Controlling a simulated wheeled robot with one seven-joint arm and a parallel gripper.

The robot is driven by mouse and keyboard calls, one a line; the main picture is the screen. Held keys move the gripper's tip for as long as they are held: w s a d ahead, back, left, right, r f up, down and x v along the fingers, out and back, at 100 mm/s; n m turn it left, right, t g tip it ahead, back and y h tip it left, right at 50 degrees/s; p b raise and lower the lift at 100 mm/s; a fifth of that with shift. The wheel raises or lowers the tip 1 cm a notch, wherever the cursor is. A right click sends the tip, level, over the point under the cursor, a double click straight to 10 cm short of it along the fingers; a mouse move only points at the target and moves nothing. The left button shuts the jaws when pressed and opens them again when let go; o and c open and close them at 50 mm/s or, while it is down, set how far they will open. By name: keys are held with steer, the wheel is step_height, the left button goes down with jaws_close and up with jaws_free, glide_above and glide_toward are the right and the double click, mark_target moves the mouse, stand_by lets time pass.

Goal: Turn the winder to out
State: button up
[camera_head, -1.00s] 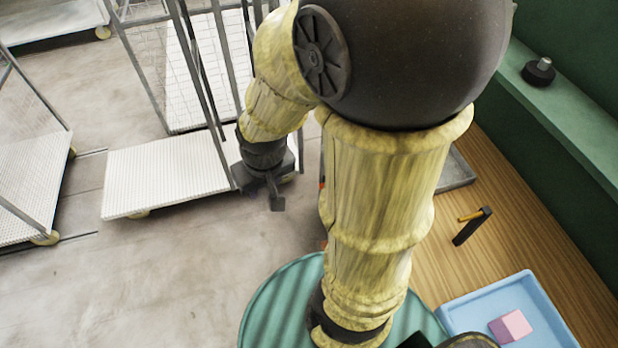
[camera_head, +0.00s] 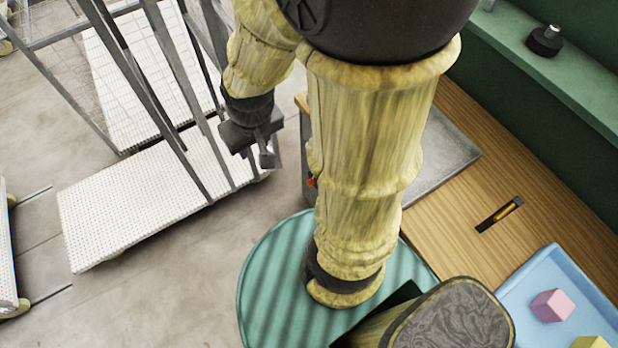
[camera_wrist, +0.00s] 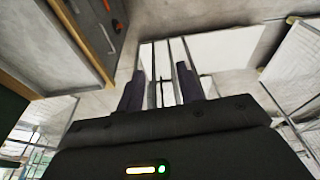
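I cannot tell for certain which part is the winder. A black block with an orange bar (camera_head: 499,214) lies on the wooden bench top. A small orange-red part (camera_head: 312,182) shows on the bench's near side, partly hidden by my arm. In the wrist view, a red part (camera_wrist: 106,5) and a dark lever-like part (camera_wrist: 117,26) sit on the grey bench side at upper left. My gripper (camera_head: 266,152) hangs over the floor left of the bench, apart from all of these. In the wrist view its two fingers (camera_wrist: 160,78) stand apart with nothing between them.
Metal cage trolleys (camera_head: 150,190) stand close left of my gripper. The wooden bench (camera_head: 440,225) holds a grey plate (camera_head: 445,150) and a blue tray (camera_head: 540,268) with a pink block (camera_head: 552,305) and a yellow block (camera_head: 590,342). A black knob (camera_head: 545,40) stands on the green ledge.

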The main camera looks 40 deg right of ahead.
steer(key=shift+w+d, duration=0.1)
steer(key=shift+w, duration=0.2)
steer(key=shift+s, duration=0.1)
